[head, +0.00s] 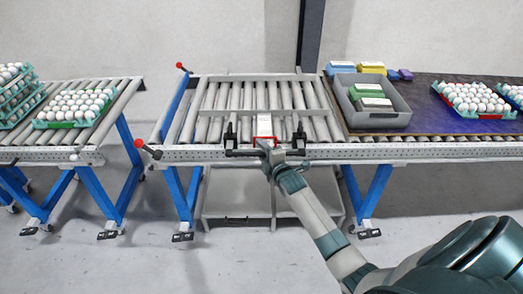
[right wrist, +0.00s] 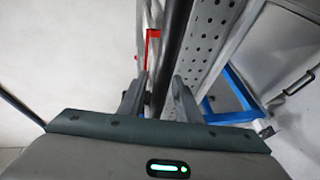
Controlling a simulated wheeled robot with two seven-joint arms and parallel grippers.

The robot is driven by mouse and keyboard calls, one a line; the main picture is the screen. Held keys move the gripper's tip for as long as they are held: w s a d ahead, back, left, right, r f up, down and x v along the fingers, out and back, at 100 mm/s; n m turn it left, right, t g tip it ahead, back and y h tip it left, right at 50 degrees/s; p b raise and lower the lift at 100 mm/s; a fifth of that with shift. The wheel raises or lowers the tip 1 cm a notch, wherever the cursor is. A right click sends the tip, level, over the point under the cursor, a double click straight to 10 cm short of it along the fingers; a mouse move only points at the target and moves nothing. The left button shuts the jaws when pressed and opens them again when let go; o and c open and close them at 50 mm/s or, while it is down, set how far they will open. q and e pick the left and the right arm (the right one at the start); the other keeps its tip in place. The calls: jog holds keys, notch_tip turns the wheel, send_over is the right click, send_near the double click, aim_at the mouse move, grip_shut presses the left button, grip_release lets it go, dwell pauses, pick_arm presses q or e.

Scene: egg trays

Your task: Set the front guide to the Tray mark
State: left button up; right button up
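A black guide bar (head: 240,153) runs along the front edge of the middle roller conveyor (head: 212,97). Dark upright brackets rise behind it on both sides. A white plate (head: 263,124) with a red frame stands between the brackets. Any lettering on it is too small to read. My right gripper (head: 268,150) is at the front of the bar, just below the red frame. In the right wrist view the black bar (right wrist: 174,50) passes between the fingers of my right gripper (right wrist: 159,82). The fingers look apart, with a gap beside the bar. My left gripper is not seen.
A perforated front rail (head: 400,150) runs along the conveyor. A grey crate (head: 402,116) with coloured cartons stands right of the rollers, with egg trays (head: 472,100) beyond. Another roller conveyor with eggs (head: 75,107) is at left. The middle rollers are mostly clear.

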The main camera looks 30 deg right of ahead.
jog(key=shift+r, duration=0.1)
